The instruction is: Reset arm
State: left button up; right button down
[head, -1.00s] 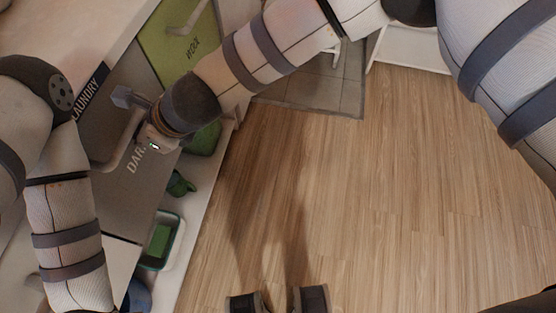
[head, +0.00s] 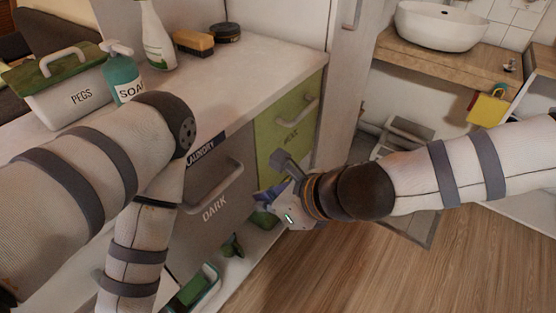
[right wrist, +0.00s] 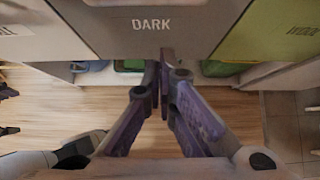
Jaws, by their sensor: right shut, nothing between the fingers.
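My right gripper (head: 268,198) is in front of the cabinet, by the grey drawer marked DARK (head: 222,195) and the green drawer (head: 285,125). In the right wrist view its fingers (right wrist: 160,85) are together and empty, just below the DARK label. Both drawers look shut, each with a bar handle. I cannot tell from these frames whether the gripper touches the drawer front. My left arm crosses the left of the head view and bends downward. Its gripper is outside the picture.
On the counter stand a PEGS box (head: 75,85), a soap bottle (head: 122,75), a spray bottle (head: 155,35) and a brush (head: 193,43). A low shelf under the drawers holds a green tray (head: 195,290). A sink (head: 440,25) is at the back right. Wooden floor (head: 350,270) is clear.

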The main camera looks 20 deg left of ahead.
jog(key=s+d+f+n+g+h+p, duration=0.1)
jog(key=s+d+f+n+g+h, duration=0.3)
jog(key=s+d+f+n, duration=1.1)
pick_arm(q)
jog(key=shift+w+r+t+p, duration=0.35)
jog(key=shift+w+r+t, duration=0.05)
jog(key=shift+w+r, duration=0.6)
pick_arm(e)
jog(key=s+d+f+n+g+h, duration=0.1)
jog(key=s+d+n+h, duration=0.3)
jog(key=s+d, duration=1.2)
jog(key=d+n, duration=0.2)
jog(key=d, duration=0.1)
jog(key=shift+s+d+f+n, duration=0.2)
jog(key=shift+s+d+n, duration=0.1)
jog(key=shift+d, duration=0.05)
